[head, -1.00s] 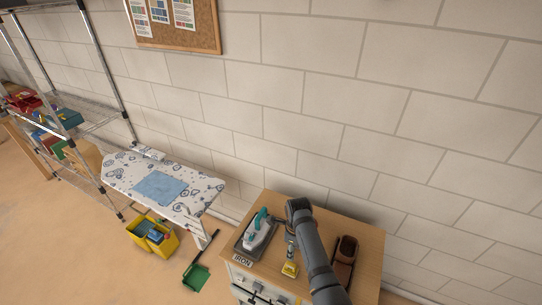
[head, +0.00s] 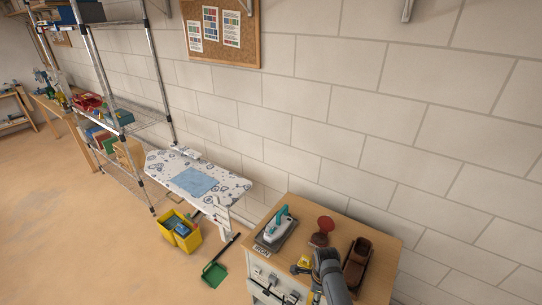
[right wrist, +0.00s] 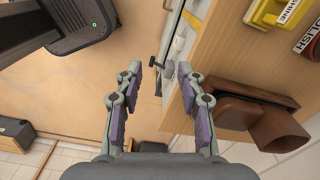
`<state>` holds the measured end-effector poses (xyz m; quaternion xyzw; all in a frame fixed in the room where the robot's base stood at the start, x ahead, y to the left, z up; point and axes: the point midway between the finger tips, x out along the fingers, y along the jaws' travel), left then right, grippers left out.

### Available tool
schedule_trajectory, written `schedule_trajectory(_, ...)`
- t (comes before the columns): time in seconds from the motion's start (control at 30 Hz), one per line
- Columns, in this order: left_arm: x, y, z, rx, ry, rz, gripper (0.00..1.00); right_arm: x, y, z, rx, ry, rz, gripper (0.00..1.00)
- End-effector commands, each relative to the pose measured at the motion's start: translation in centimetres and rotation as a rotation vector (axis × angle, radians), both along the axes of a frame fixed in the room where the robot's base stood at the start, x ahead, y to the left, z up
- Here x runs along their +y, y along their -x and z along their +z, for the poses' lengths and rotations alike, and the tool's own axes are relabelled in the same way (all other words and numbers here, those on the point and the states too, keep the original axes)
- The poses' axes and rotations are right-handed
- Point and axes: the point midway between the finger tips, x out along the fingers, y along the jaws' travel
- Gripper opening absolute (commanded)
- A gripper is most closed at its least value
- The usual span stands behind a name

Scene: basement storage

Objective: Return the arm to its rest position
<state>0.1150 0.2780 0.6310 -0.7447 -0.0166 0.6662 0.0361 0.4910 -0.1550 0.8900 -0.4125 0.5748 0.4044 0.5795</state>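My right arm (head: 332,272) comes in at the bottom of the head view, in front of the wooden-topped cabinet (head: 375,228). In the right wrist view my right gripper (right wrist: 162,82) is open and empty, its two fingers wide apart. It is beside the cabinet's front, near a dark drawer handle (right wrist: 155,62). In the head view, the arm hides part of the cabinet top and front. My left gripper is not in view.
On the cabinet are a teal and white iron (head: 277,224), a dark red round object (head: 325,223), a yellow item (head: 304,262) and a brown holder (head: 357,254). An ironing board (head: 215,190), a yellow bucket (head: 184,238) and a green dustpan (head: 214,274) stand left.

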Motion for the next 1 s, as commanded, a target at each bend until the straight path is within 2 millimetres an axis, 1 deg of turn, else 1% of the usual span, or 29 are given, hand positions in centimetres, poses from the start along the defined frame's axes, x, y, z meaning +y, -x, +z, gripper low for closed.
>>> schedule_trajectory(0.03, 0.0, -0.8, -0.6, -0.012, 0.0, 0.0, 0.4, -0.3, 0.8, -1.9, 0.005, 0.002, 0.045, 0.39)
schedule_trajectory(0.1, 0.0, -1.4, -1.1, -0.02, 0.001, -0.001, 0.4, -0.7, 1.8, -4.3, 0.003, 0.005, 0.13, 0.39)
schedule_trajectory(0.17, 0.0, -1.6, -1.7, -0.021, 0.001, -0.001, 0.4, -1.0, 2.9, -6.5, 0.001, 0.008, 0.211, 0.39)
schedule_trajectory(0.2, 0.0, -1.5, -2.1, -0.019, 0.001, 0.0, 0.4, -1.3, 3.7, -8.2, 0.001, 0.01, 0.269, 0.39)
schedule_trajectory(0.27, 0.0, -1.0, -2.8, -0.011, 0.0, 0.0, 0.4, -1.7, 5.2, -10.7, -0.001, 0.013, 0.364, 0.39)
schedule_trajectory(0.37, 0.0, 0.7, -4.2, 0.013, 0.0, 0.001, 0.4, -2.8, 8.4, -15.8, -0.006, 0.02, 0.558, 0.39)
schedule_trajectory(0.4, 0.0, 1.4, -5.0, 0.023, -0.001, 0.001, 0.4, -3.3, 10.2, -18.2, -0.006, 0.025, 0.653, 0.39)
schedule_trajectory(0.47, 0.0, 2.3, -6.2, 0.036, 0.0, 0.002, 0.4, -4.3, 13.5, -22.2, -0.005, 0.033, 0.818, 0.39)
schedule_trajectory(0.5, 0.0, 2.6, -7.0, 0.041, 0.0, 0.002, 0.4, -5.1, 16.1, -24.8, -0.005, 0.039, 0.936, 0.39)
schedule_trajectory(0.57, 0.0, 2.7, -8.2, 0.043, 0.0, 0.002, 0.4, -6.3, 20.0, -28.4, -0.005, 0.054, 1.117, 0.39)
schedule_trajectory(0.6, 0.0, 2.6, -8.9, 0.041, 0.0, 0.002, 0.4, -7.2, 22.7, -30.5, -0.005, 0.063, 1.236, 0.39)
schedule_trajectory(0.67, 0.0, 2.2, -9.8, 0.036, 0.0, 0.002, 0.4, -8.4, 26.6, -33.1, -0.002, 0.079, 1.406, 0.39)
schedule_trajectory(0.7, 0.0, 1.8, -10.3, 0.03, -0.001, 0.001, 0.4, -9.2, 29.1, -34.4, 0.002, 0.09, 1.511, 0.39)
schedule_trajectory(0.8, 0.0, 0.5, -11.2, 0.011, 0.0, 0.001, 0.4, -10.8, 34.1, -36.6, 0.01, 0.118, 1.725, 0.39)
schedule_trajectory(0.83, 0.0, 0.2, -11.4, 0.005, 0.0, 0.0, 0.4, -11.2, 35.2, -37.0, 0.013, 0.125, 1.775, 0.39)
schedule_trajectory(0.9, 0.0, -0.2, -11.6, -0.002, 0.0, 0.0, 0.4, -11.9, 37.1, -37.6, 0.017, 0.14, 1.862, 0.39)
schedule_trajectory(1.0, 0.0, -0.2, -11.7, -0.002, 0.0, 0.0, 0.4, -12.3, 38.4, -37.8, 0.02, 0.15, 1.925, 0.39)
